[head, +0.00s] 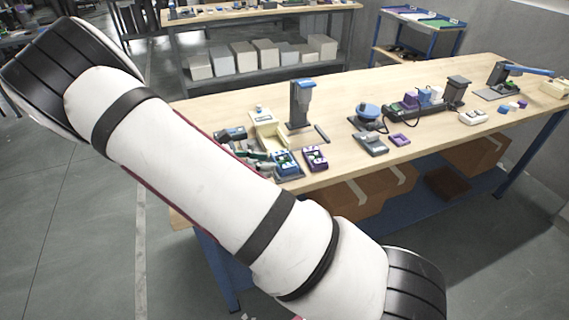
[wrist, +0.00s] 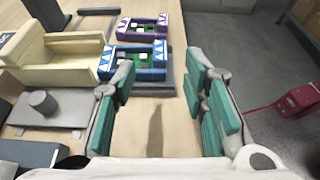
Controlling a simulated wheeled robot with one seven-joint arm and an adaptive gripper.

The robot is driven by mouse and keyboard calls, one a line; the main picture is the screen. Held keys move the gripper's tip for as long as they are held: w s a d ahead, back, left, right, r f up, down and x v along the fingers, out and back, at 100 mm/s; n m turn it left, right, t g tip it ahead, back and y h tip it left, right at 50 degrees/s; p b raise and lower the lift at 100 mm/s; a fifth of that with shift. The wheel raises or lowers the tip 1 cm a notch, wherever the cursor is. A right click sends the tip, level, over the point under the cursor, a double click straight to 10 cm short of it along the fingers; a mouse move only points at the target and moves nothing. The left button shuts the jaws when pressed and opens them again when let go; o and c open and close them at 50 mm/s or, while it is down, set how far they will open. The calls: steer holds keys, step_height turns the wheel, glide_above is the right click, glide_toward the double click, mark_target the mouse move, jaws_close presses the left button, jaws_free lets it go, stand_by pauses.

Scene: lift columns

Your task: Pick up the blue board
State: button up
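The blue board (wrist: 133,61) lies on a grey plate on the wooden table in the wrist view, with blue and white triangle-patterned ends and a green middle. In the head view the blue board (head: 286,161) is near the table's front left edge. My gripper (wrist: 160,88) shows in the wrist view with teal finger pads spread wide and nothing between them. It is over the table's edge, nearer the camera than the blue board and somewhat to its right. In the head view my arm hides part of the table, and the gripper is hard to make out there.
A similar purple board (wrist: 143,29) lies just beyond the blue one, also in the head view (head: 315,158). A cream bin (wrist: 62,55) stands left of the blue board. A grey fixture with a peg (wrist: 45,103) is nearer. Floor drops away at right.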

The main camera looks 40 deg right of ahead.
mark_target(290, 164)
steer(key=p+x, duration=0.1)
steer(key=x, duration=0.7)
steer(key=shift+d, duration=0.1)
jaws_close()
